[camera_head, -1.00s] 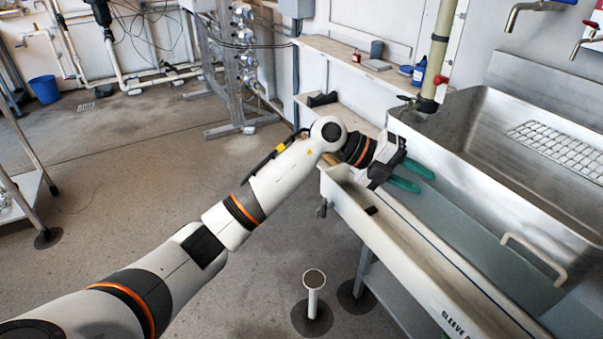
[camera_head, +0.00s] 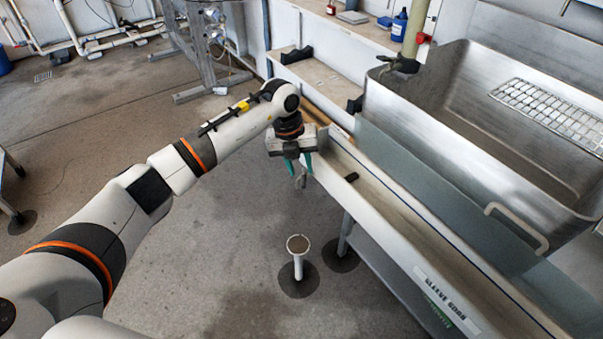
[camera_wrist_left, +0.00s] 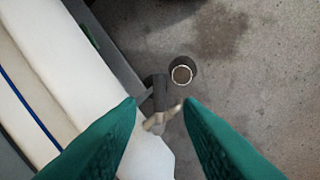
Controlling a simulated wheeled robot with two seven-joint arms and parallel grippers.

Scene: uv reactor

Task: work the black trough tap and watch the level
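The long white trough (camera_head: 372,212) runs from centre to lower right in the head view. At its near left end a small grey tap (camera_head: 301,179) hangs low, partly hidden by my fingers. In the left wrist view the tap shows a dark body and a pale lever (camera_wrist_left: 158,121) between and beyond my fingertips. My left gripper (camera_head: 299,168) points down at the trough's end, its two teal fingers apart with nothing clearly held. Whether a finger touches the tap I cannot tell. The water level inside the trough is not readable. My right gripper is out of view.
A white upright drain pipe (camera_head: 298,250) with a round cup top stands on the floor below the tap. A steel sink (camera_head: 440,125) stands behind the trough. Shelves with a blue bottle (camera_head: 399,25) are at the back. Floor to the left is open.

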